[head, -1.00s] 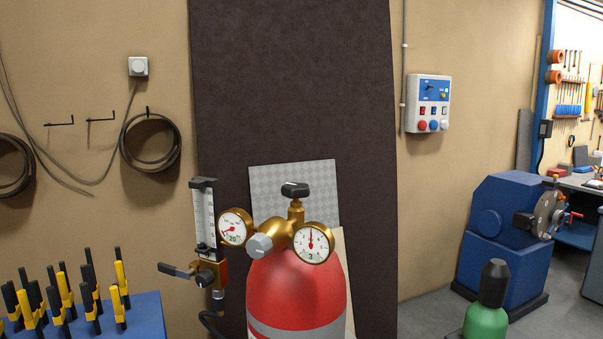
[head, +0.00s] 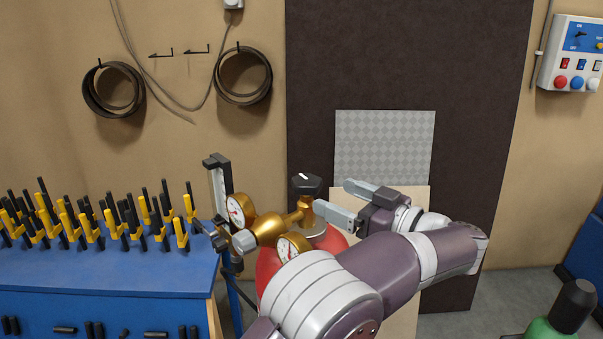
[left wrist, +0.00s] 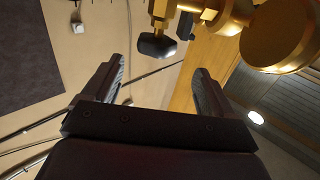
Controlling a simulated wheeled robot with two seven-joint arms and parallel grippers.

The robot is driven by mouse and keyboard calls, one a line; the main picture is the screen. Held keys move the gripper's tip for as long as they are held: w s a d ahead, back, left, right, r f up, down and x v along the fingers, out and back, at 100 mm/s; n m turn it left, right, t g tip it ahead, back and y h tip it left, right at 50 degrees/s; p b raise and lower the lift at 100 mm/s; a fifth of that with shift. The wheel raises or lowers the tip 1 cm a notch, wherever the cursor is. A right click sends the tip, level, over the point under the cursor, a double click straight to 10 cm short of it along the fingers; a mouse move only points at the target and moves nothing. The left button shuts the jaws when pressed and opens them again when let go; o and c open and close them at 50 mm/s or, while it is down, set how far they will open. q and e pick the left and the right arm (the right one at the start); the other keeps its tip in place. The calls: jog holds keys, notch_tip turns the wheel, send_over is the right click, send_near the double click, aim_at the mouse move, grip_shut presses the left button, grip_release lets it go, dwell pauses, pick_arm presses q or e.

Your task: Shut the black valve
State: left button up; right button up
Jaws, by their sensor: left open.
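The black valve knob (head: 306,184) sits on top of the brass regulator (head: 292,222) of the red gas cylinder (head: 270,262). My left gripper (head: 334,197) is open and empty, just to the right of the knob in the head view, with its fingers pointing left towards it. In the left wrist view the black knob (left wrist: 157,45) shows beyond the gap between the two fingertips (left wrist: 158,68). The knob is apart from the fingers. My left arm hides much of the cylinder and part of the lower gauge. My right gripper is not in view.
Two gauges, an upper one (head: 240,209) and a lower one (head: 291,246), and a grey knob (head: 244,242) crowd the regulator. A flowmeter (head: 221,185) stands to its left. A blue bench (head: 110,268) with several yellow-black clamps is farther left. A dark panel (head: 410,60) stands behind.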

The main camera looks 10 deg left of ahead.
aim_at(295, 177)
pick_arm(q)
jog(key=p+x, duration=0.2)
jog(key=x, duration=0.2)
jog(key=p+x, duration=0.2)
jog(key=x, duration=0.2)
jog(key=shift+w+a+r, duration=0.15)
jog(key=shift+w+a, duration=0.1)
jog(key=shift+w, duration=0.15)
jog(key=shift+w+a+p, duration=0.1)
jog(key=shift+a+p, duration=0.2)
jog(key=shift+a, duration=0.1)
jog(key=shift+d, duration=0.25)
jog(key=shift+w+d, duration=0.1)
jog(key=c, duration=1)
